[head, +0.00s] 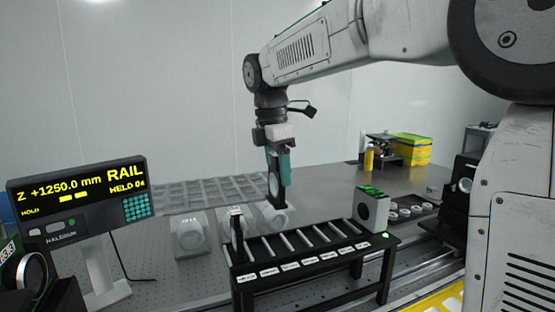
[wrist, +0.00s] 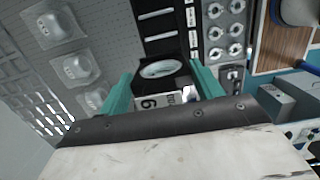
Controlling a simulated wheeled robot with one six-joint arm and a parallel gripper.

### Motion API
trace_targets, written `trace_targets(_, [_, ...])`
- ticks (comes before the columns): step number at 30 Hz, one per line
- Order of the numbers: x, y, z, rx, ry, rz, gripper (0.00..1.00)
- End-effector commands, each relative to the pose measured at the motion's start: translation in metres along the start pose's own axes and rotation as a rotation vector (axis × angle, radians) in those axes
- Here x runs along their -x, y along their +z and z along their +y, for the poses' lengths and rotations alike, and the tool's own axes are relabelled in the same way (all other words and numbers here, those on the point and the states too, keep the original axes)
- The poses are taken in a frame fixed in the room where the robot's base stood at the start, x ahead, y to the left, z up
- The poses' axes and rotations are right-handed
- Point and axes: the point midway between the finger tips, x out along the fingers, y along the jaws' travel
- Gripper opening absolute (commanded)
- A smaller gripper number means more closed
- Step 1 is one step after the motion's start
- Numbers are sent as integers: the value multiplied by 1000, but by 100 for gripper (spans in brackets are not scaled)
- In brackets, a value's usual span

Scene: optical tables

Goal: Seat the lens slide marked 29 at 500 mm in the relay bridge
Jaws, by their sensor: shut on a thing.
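My gripper (head: 278,172) has teal fingers and is shut on a dark lens slide (head: 272,187), held upright near the left part of the relay bridge. In the wrist view the slide's round lens (wrist: 160,69) sits between the fingers (wrist: 162,92). Its white label (wrist: 150,102) shows an upturned digit like a 6 or 9; the rest is unclear. The relay bridge (head: 310,266) is a black rack with pale crossbars and a row of white labels along its front, too small to read. Whether the slide touches the bridge cannot be told.
A dark upright holder (head: 237,238) stands at the bridge's left end and a grey green-topped block (head: 371,209) at its right end. A display (head: 78,195) reads Z +1250.0 mm, RAIL, HOLD. Pale mounts (head: 189,236) stand behind left. Yellow boxes (head: 411,150) are at the back.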

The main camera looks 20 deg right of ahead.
Motion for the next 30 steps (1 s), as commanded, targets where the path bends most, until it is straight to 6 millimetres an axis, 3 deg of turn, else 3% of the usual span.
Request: trace_targets(30, [-82, -10, 0, 1, -2, 0, 23])
